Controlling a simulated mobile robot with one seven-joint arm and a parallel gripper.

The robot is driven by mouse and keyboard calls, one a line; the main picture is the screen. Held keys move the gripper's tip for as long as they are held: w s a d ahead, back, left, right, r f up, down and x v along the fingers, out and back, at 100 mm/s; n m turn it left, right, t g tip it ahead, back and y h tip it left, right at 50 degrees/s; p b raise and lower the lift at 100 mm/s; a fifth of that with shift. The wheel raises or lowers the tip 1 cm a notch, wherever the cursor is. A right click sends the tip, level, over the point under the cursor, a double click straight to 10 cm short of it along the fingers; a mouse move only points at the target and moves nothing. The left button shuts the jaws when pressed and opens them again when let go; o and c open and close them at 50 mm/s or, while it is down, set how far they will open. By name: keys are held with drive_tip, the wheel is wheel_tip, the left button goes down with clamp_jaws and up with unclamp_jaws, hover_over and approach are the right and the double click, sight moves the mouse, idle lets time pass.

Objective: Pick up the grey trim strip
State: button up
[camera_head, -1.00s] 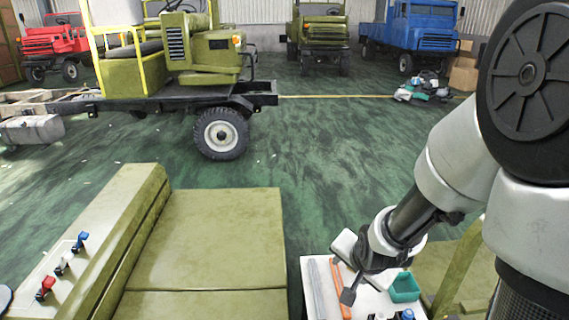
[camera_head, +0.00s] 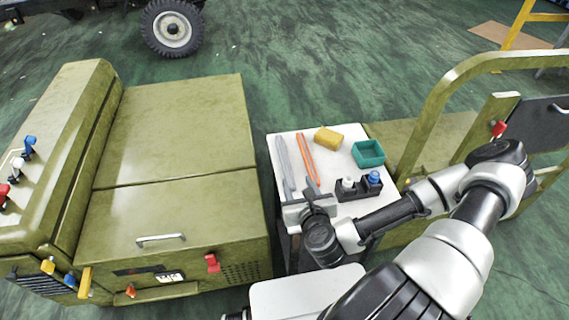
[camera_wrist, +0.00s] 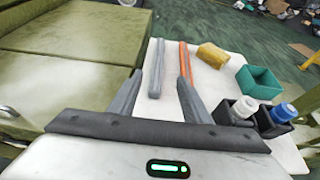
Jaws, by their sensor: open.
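The grey trim strip (camera_head: 286,165) lies lengthwise along the left side of a white tabletop (camera_head: 330,204). In the wrist view the strip (camera_wrist: 156,68) lies ahead of my gripper (camera_wrist: 155,88), a little nearer its left finger. An orange strip (camera_head: 307,157) lies parallel on its right; in the wrist view it runs behind the right finger. My gripper (camera_head: 298,192) is over the near part of the table, with its fingers apart and nothing between them. In the head view my wrist and fingers hide the near end of the grey strip.
A yellow block (camera_head: 328,138), a green bin (camera_head: 368,154) and a black holder (camera_head: 352,190) with a white-capped and a blue-capped bottle stand on the table's right. An olive cabinet (camera_head: 170,200) stands close on the left. An olive rail (camera_head: 440,100) rises on the right.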

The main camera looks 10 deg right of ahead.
drive_tip(key=shift+w+d+f+b, duration=0.1)
drive_tip(key=shift+w+f+b, duration=0.25)
drive_tip(key=shift+b, duration=0.15)
drive_tip(key=b+x, duration=0.3)
drive_tip(key=b, duration=0.3)
drive_tip(key=shift+w+f, duration=0.25)
drive_tip(key=shift+f, duration=0.1)
drive_tip(key=b, duration=0.4)
approach(285, 161)
drive_tip(key=x, duration=0.3)
drive_tip(key=shift+w+d+r, duration=0.1)
drive_tip(key=shift+w+d, duration=0.15)
drive_tip(key=shift+w, duration=0.1)
drive_tip(key=b+x, duration=0.1)
drive_tip(key=x, duration=0.3)
drive_tip(key=shift+w+a+f+b, duration=0.2)
drive_tip(key=shift+f+b, duration=0.15)
drive_tip(key=shift+f, duration=0.15)
drive_tip(key=shift+w+f, duration=0.15)
drive_tip(key=shift+w, duration=0.3)
clamp_jaws()
